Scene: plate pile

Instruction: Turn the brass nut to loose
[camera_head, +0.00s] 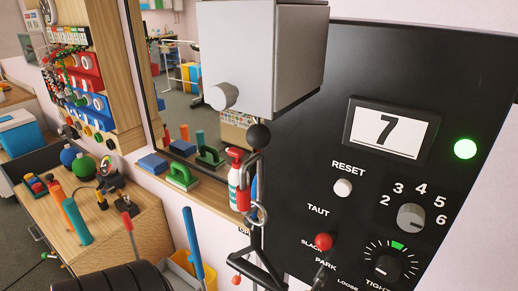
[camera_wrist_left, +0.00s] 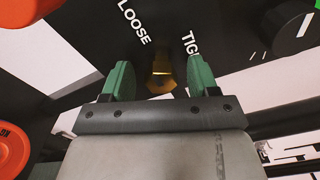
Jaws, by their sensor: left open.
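The brass nut (camera_wrist_left: 162,76) shows in the left wrist view on the black panel, between the words LOOSE and TIGHT, the second partly covered. My left gripper (camera_wrist_left: 160,82) is open, with one green finger on each side of the nut and a visible gap on both sides. I cannot tell how deep the fingers reach along the nut. In the head view, the black panel (camera_head: 330,215) carries LOOSE at its lower edge, and I cannot make out the nut there. My right gripper is in neither view.
The panel also has a display reading 7 (camera_head: 388,130), a lit green lamp (camera_head: 465,149), a white reset button (camera_head: 343,188), a grey selector knob (camera_head: 410,217), a red knob (camera_head: 323,242) and a dial (camera_head: 388,267). A grey box (camera_head: 262,60) juts out above, left of the display.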

